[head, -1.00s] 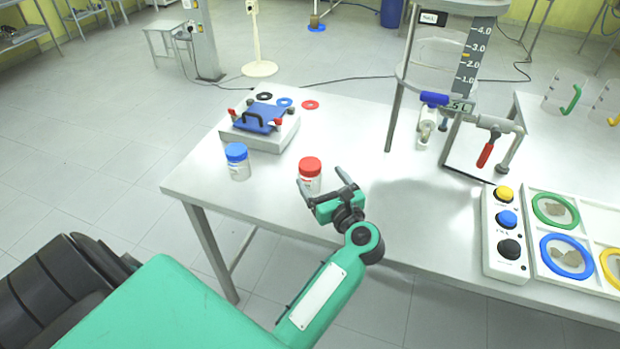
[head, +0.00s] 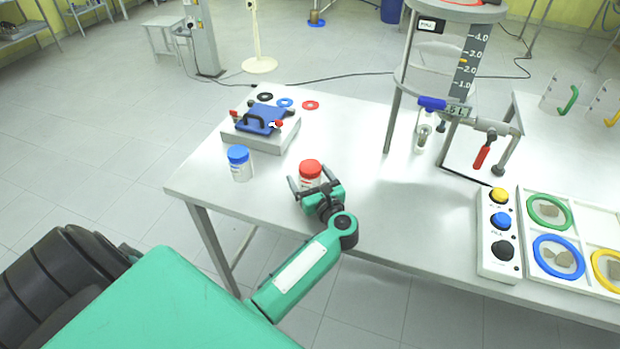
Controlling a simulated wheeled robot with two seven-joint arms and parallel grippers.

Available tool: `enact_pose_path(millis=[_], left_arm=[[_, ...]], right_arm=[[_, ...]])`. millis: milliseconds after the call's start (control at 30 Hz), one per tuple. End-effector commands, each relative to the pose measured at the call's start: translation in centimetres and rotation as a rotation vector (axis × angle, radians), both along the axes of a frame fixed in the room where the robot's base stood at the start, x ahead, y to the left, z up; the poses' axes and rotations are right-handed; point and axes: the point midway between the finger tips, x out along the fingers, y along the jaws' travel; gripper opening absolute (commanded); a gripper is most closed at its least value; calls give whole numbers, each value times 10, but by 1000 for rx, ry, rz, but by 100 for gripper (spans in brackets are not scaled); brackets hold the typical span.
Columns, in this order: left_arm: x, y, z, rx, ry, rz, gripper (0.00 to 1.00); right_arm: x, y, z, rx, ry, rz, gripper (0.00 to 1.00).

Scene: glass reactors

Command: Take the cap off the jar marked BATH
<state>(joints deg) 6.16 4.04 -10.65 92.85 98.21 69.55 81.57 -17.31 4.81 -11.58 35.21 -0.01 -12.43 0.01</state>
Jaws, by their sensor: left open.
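A jar with a red cap (head: 310,169) stands near the front edge of the table, with its cap on. A second jar with a blue cap (head: 239,162) stands to its left, also capped. Their labels are too small to read, so I cannot tell which one is marked BATH. My left gripper (head: 310,180) is open, its two fingers on either side of the red-capped jar from the front. I cannot tell whether the fingers touch it. The lower part of that jar is partly hidden by my gripper. My right gripper is not in view.
A grey box with a blue handled plate (head: 261,118) stands behind the jars, with several coloured rings beside it. A reactor stand with a scale (head: 472,60) is at the back right. A button box (head: 502,235) and a tray of rings (head: 537,267) lie right.

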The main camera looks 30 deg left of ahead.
Motion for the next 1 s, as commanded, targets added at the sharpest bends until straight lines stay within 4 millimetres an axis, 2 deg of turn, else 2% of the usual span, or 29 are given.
enact_pose_path(millis=[167, 400, 467, 767, 867, 1000], left_arm=[[0, 0, -1, 0, 0, 0, 83], [0, 0, 0, 0, 0, 0, 36], [0, 0, 0, 0, 0, 0, 29], [0, -1, 3, -1, -1, -1, 29], [0, -1, 10, -2, -3, -1, 29], [0, -1, 33, -3, -6, 0, 29]], right_arm=[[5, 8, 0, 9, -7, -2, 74], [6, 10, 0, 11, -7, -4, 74], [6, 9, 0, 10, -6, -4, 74], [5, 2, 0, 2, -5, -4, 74], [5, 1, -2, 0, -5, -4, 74], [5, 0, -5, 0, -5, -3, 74]])
